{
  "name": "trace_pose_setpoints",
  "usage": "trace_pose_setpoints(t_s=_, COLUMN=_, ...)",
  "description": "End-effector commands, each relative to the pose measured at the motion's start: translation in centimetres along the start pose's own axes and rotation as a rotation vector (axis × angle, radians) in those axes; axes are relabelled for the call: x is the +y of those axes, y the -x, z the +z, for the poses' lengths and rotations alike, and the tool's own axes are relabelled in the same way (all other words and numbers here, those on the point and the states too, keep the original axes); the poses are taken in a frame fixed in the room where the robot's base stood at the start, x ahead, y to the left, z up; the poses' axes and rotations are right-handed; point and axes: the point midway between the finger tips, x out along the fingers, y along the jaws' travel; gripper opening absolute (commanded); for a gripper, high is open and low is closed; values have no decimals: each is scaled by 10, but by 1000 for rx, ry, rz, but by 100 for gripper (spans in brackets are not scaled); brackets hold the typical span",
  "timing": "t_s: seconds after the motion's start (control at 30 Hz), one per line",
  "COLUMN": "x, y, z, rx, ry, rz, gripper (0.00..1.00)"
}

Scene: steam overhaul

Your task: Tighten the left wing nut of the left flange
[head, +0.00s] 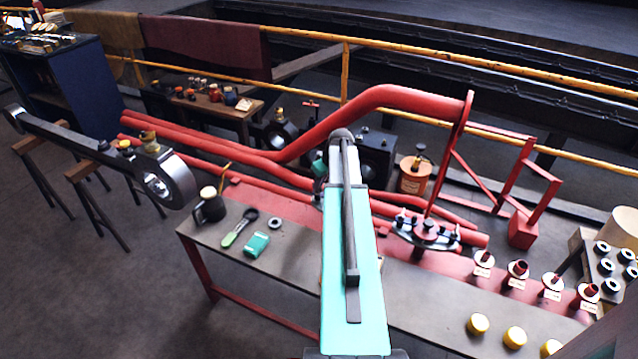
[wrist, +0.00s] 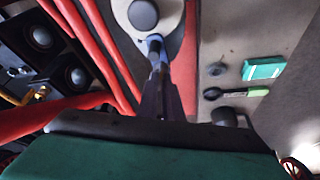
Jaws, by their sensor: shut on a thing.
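In the wrist view a round grey flange (wrist: 182,12) with a dark knob (wrist: 142,14) at its middle shows at the top edge, cut off by the frame. My gripper (wrist: 156,48) reaches up to the flange's near rim. Its narrow dark fingers are shut on a small light-blue wing nut (wrist: 154,39), mostly covered by the fingertips. In the head view my teal arm stands in front of the left flange and hides nearly all of it, with my gripper behind the arm. How far the nut is turned cannot be seen.
A second flange (head: 428,231) with several wing nuts sits right of my arm. Red pipes (head: 385,97) run behind the grey bench (head: 285,262). A mug (head: 209,209), a green-handled tool (head: 238,230) and a teal box (head: 257,244) lie left. Yellow-capped pieces (head: 478,323) stand front right.

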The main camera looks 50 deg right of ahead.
Motion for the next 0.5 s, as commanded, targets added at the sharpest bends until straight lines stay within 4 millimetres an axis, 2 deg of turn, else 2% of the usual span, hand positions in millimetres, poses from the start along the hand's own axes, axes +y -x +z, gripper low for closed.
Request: trace_pose_setpoints(t_s=0.5, x=-3, y=0, z=0, rx=1, ry=-204, rz=87, gripper=0)
